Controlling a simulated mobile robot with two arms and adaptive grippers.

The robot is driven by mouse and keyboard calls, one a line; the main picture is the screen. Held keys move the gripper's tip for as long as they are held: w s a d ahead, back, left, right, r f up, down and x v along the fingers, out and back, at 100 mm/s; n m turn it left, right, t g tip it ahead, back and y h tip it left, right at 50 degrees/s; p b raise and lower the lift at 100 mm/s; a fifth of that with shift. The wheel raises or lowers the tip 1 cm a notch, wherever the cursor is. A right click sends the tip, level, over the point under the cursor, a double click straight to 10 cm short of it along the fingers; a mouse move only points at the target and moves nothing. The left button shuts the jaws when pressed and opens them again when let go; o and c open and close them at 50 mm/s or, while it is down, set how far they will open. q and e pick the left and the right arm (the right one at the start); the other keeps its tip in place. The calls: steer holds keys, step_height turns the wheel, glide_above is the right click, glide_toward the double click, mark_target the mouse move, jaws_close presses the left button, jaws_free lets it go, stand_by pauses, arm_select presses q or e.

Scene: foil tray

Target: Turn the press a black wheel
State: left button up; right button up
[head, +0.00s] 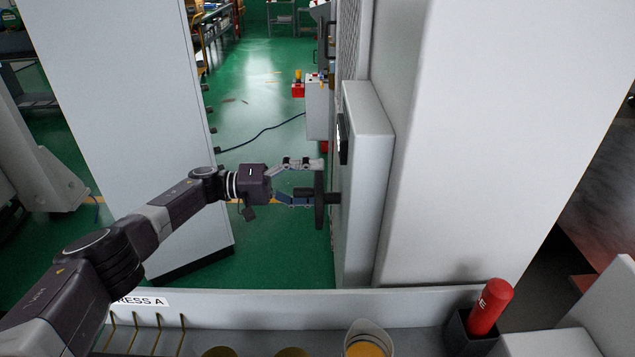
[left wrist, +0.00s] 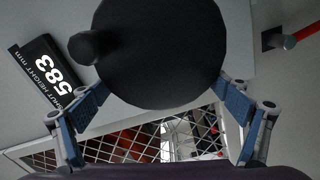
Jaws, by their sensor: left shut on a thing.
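The black wheel (head: 319,212) stands edge-on at the side of a grey box (head: 368,135) on the press, joined by a short dark shaft. In the left wrist view it is a large dark disc (left wrist: 165,55) with a round knob (left wrist: 88,47) at its left. My left gripper (head: 315,182) reaches it from the left. In the left wrist view the gripper's two blue fingers (left wrist: 160,96) are spread wide, one at each side of the disc, and hold its rim. The wheel's far face is hidden. My right gripper is in neither view.
A display (left wrist: 50,75) reading "583", shut height in mm, is beside the wheel. A ledge (head: 270,303) labelled "PRESS A" crosses the front, with a red cylinder (head: 491,307) in a black holder (head: 468,334). Green floor lies beyond.

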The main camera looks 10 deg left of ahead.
arm_select(q)
steer(key=shift+s+d+f, duration=0.2)
steer(key=shift+s+f, duration=0.1)
steer(key=shift+f, duration=0.15)
steer(key=o, duration=1.3)
steer(key=shift+o, duration=0.5)
steer(key=shift+r, duration=0.15)
steer(key=shift+a, duration=0.3)
steer(key=v, duration=1.1)
steer(key=shift+a, duration=0.15)
steer(key=shift+r, duration=0.1)
